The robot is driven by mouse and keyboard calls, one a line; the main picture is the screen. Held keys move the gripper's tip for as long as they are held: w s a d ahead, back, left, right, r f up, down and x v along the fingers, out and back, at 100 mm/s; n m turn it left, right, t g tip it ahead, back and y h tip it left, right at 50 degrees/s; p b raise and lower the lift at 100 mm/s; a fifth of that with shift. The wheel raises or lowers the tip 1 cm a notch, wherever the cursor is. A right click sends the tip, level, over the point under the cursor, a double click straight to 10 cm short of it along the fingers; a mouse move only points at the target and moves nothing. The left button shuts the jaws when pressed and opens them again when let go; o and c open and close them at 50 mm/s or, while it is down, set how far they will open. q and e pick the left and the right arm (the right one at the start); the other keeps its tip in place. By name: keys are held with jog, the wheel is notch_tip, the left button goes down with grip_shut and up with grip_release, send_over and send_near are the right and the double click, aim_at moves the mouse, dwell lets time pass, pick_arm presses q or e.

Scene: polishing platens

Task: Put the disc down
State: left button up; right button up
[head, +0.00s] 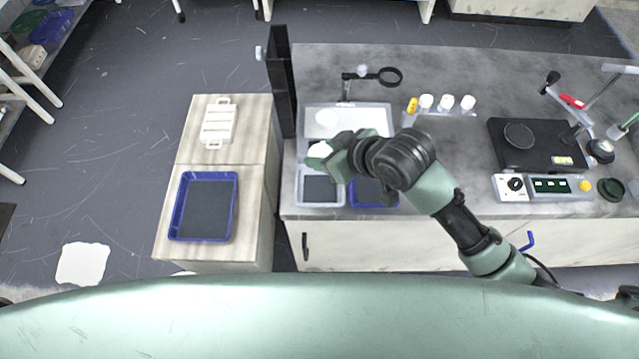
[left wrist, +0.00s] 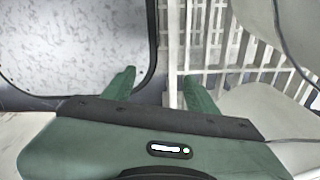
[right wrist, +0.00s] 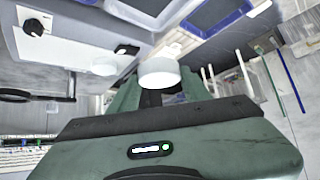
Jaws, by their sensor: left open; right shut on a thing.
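My right gripper (head: 328,160) is shut on a white disc (head: 319,150). In the right wrist view the disc (right wrist: 159,73) shows as a short white cylinder at the fingertips of the right gripper (right wrist: 155,92). In the head view it is over the left part of the bench, above a white tray with a dark pad (head: 320,204); its height is hard to tell. A second white round piece (head: 326,118) sits on the pale board behind it. My left gripper (left wrist: 158,88) is open and empty in the left wrist view.
A blue tray (head: 373,204) stands right of the white tray, partly under my arm. A black upright panel (head: 283,85) edges the bench. Left cabinets carry another blue tray (head: 174,206) and a white rack (head: 217,124). White-capped bottles (head: 446,102) and a black machine (head: 504,150) stand right.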

notch_tip(320, 180, down, 14)
jog(key=shift+a+f, duration=0.1)
jog(key=shift+f, duration=0.1)
dwell(0.4)
jog(key=o, duration=1.4)
jog(key=shift+o, duration=0.2)
jog(key=v, duration=1.2)
